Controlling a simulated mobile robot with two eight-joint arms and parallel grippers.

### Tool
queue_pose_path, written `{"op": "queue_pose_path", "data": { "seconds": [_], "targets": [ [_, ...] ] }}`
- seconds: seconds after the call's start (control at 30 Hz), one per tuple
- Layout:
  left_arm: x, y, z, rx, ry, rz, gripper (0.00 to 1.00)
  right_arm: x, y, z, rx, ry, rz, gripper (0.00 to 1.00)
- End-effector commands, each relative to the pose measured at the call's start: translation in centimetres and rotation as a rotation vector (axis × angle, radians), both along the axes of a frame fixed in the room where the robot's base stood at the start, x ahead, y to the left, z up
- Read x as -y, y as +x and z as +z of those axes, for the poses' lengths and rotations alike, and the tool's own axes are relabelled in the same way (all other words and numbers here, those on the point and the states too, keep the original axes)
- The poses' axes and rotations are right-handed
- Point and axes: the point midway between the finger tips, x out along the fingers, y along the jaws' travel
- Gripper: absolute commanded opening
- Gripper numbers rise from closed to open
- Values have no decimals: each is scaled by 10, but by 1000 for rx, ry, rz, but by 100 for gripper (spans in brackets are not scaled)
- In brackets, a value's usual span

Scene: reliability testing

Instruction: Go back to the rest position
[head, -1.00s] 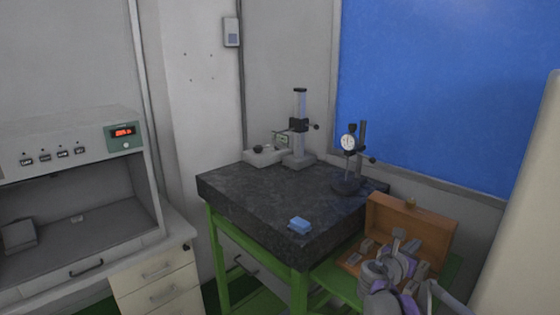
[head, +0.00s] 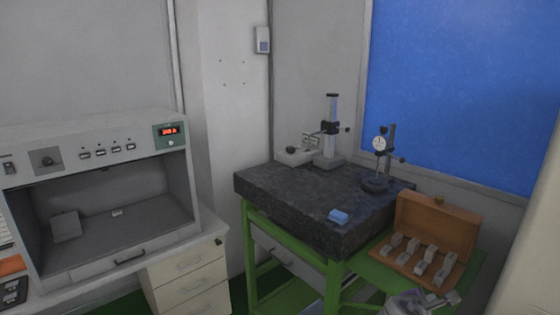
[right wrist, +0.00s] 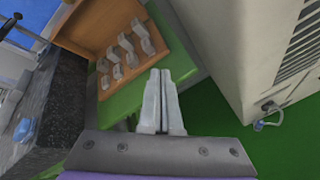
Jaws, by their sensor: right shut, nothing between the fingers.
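My right gripper (head: 448,300) shows at the bottom edge of the head view, below and in front of the open wooden box (head: 440,222). In the right wrist view its two pale fingers (right wrist: 160,76) are together with nothing between them. The box, holding several grey metal blocks (head: 420,258), stands on the green stand beside the dark granite plate; it also shows at the top of the right wrist view (right wrist: 88,28). The gripper is apart from the box. My left gripper is in neither view.
A grey cabinet (head: 120,175) and drawers (head: 190,285) stand left. A pale boxy unit (right wrist: 245,60) is close on the right in the wrist view.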

Motion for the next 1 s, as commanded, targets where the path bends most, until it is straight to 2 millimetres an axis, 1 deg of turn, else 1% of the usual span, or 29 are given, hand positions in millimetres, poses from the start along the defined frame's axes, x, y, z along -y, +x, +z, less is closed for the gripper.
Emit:
{"op": "queue_pose_path", "data": {
  "seconds": [0.03, 0.07, 0.1, 0.17, 0.2, 0.27, 0.3, 0.4, 0.5, 0.6, 0.67, 1.0],
  "targets": [
    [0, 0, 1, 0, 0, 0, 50, -10, -23, -10, 52, 125, -52, 0],
    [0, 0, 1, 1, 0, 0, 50, -17, -37, -18, 88, 214, -93, 0],
    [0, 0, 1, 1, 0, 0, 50, -28, -56, -29, 135, 337, -154, 0],
    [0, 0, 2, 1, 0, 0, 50, -46, -87, -49, 205, 534, -263, 0],
    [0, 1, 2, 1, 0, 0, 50, -60, -108, -62, 248, 669, -344, 0],
    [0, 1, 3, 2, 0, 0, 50, -82, -137, -82, 303, 862, -474, 0],
    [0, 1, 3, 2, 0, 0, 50, -96, -156, -94, 331, 979, -560, 0],
    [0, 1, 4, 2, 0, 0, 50, -129, -193, -118, 377, 1222, -764, 0],
    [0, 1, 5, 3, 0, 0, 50, -153, -218, -135, 398, 1386, -924, 0],
    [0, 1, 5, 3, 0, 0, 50, -168, -232, -143, 403, 1474, -1022, 0],
    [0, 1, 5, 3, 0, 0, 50, -172, -235, -145, 404, 1500, -1051, 0],
    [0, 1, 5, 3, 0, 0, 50, -173, -236, -146, 405, 1508, -1062, 0]
  ]
}}
